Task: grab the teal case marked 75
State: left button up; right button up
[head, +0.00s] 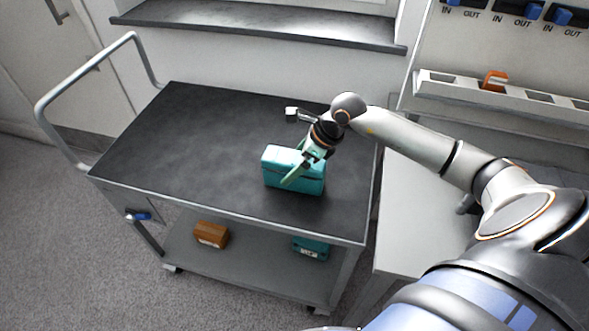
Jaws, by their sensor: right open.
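A teal case (279,178) stands on the black top of the cart, right of its middle. No number can be read on it from here. My right gripper (291,145) reaches in from the right, open, at the case's upper right part. One finger crosses in front of the case's near face; whether it touches cannot be told. Another teal case (311,248) sits on the cart's lower shelf, partly hidden under the top; its mark is too small to read. My left gripper is not in view.
The cart top (190,135) is otherwise clear. An orange-brown case (211,234) lies on the lower shelf. A grey table (408,205) stands right of the cart. A rack (450,90) holding an orange item (495,80) is at upper right.

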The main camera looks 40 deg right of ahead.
jog(key=shift+f+b, duration=0.25)
jog(key=shift+b, duration=0.05)
dwell(0.4)
jog(key=shift+r, duration=0.1)
grip_shut()
dwell(0.6)
